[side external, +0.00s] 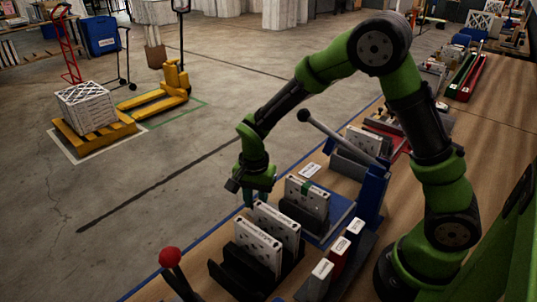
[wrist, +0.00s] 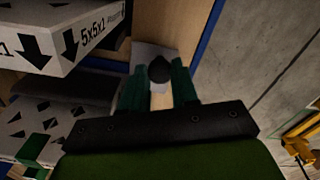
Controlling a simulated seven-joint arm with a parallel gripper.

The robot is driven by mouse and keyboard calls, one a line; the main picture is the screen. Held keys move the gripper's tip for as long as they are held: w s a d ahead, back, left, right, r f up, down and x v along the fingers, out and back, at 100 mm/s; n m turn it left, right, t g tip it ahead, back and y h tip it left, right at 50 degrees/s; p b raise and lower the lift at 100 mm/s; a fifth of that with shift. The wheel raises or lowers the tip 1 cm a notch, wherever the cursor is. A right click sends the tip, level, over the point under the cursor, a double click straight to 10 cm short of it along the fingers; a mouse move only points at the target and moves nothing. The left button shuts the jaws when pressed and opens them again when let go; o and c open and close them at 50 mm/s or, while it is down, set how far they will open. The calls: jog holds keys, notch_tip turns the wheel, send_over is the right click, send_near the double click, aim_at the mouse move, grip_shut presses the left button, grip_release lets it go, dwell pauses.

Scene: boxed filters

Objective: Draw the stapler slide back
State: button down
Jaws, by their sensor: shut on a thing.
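In the wrist view my gripper (wrist: 161,74) has its two teal fingers on either side of a black rounded knob (wrist: 159,69), shut on it. A pale grey plate lies beyond the knob. I take the knob to be the stapler slide's; its body cannot be made out. In the side view my gripper (side external: 258,199) points down at the left edge of the bench, and the knob is hidden.
Two more white filters (side external: 258,247) stand in a black rack nearer the camera. A grey lever with a black ball (side external: 304,116) rises behind my gripper. A printed white filter face (wrist: 60,35) is close on the left in the wrist view. Open floor lies left of the bench.

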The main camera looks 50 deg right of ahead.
jog(key=shift+a, duration=0.35)
jog(key=c, duration=1.2)
grip_release()
jog(key=o, duration=0.4)
jog(key=shift+d, duration=0.15)
jog(key=shift+c, duration=0.2)
notch_tip(320, 180, up, 17)
